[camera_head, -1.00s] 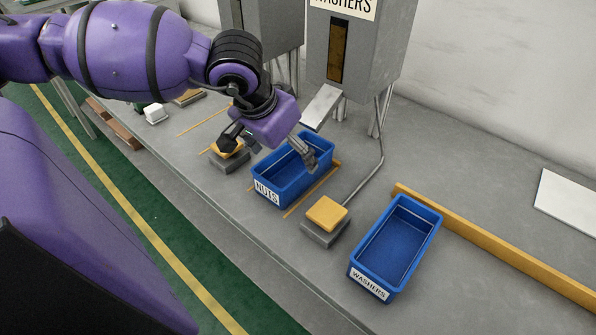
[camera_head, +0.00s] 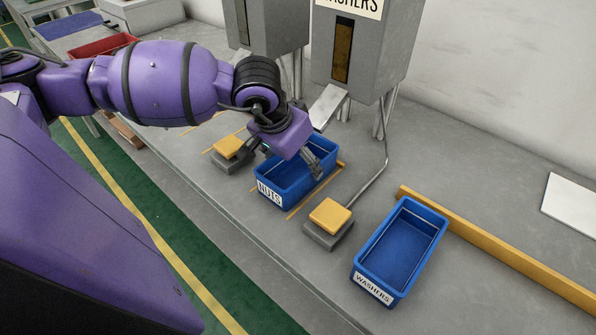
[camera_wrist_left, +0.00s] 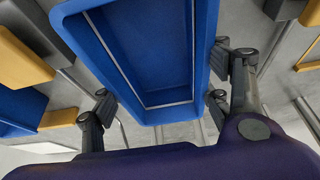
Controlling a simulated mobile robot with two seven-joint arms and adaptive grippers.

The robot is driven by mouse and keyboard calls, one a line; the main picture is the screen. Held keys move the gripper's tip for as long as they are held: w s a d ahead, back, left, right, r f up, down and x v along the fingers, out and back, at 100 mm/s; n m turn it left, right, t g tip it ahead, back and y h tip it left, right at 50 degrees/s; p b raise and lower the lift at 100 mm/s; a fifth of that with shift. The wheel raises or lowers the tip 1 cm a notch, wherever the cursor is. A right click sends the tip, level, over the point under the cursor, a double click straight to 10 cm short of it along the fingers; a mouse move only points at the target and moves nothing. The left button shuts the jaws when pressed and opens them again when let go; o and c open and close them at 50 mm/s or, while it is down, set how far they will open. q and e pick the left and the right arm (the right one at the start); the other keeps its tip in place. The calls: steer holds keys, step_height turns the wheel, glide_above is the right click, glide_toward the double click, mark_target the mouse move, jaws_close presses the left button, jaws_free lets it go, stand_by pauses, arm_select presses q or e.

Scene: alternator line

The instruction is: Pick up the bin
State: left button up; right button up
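The blue bin labelled NUTS (camera_head: 300,193) stands on the grey bench below the dispensers. A second blue bin labelled WASHERS (camera_head: 398,250) stands apart to its right, empty. My left gripper (camera_head: 284,163) is over the NUTS bin, its fingers spread toward the bin's two long sides. In the left wrist view the bin (camera_wrist_left: 150,45) shows between the spread fingers of the gripper (camera_wrist_left: 163,104). I see nothing held. Whether the fingers touch the bin walls, I cannot tell. My wrist hides the bin's far left part in the head view. My right gripper is out of view.
A yellow-topped pad (camera_head: 330,216) sits between the two bins, and another (camera_head: 229,147) left of the NUTS bin. The washers dispenser (camera_head: 365,45) stands behind, with its chute (camera_head: 327,104) near the bin. A yellow rail (camera_head: 500,249) runs along the right.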

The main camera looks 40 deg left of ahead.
arm_select(q)
steer(key=c, duration=0.4)
steer(key=shift+r, duration=0.1)
